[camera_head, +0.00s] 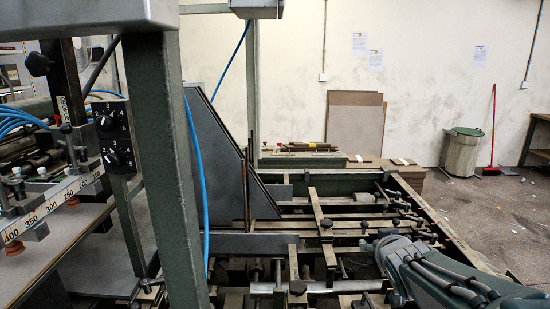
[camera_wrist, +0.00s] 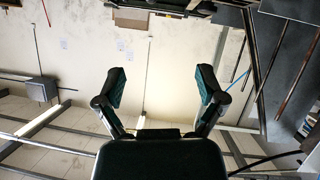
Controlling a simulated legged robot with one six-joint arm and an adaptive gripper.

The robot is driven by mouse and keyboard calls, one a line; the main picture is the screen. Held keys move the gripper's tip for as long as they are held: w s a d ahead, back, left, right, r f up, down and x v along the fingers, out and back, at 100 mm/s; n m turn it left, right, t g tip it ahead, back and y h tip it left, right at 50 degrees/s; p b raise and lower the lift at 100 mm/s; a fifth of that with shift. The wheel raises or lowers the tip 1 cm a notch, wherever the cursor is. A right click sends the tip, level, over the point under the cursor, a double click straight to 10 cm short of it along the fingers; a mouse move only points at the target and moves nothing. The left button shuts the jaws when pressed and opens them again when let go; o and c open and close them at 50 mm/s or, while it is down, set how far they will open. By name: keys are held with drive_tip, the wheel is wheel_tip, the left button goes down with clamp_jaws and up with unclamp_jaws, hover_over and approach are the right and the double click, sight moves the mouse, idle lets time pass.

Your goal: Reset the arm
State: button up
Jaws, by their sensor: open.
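My gripper (camera_wrist: 162,82) shows in the wrist view with its two dark green-padded fingers spread wide apart. Nothing is between the fingers, only the pale wall behind them. In the head view my green-grey arm (camera_head: 440,278) reaches in at the lower right, over the near right part of the machine frame. The fingers cannot be made out in the head view.
The feeder machine (camera_head: 250,240) fills the left and middle, with a green upright post (camera_head: 165,170), blue hoses and metal rails. Brown boards (camera_head: 354,127), a bin (camera_head: 461,152) and a red broom (camera_head: 492,125) stand by the wall.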

drive_tip(key=s+a+f+g, duration=0.1)
drive_tip(key=s+a+g, duration=0.1)
drive_tip(key=s, duration=0.6)
drive_tip(key=s+a+f+g+y, duration=0.1)
drive_tip(key=s+a+f+g, duration=0.1)
drive_tip(key=s, duration=0.7)
drive_tip(key=s+a+f+m+g, duration=0.1)
drive_tip(key=s+a+g, duration=0.2)
drive_tip(key=s, duration=0.5)
drive_tip(key=shift+s+a+f+y, duration=0.2)
drive_tip(key=shift+s+a+y, duration=0.05)
drive_tip(key=shift+s+y, duration=0.05)
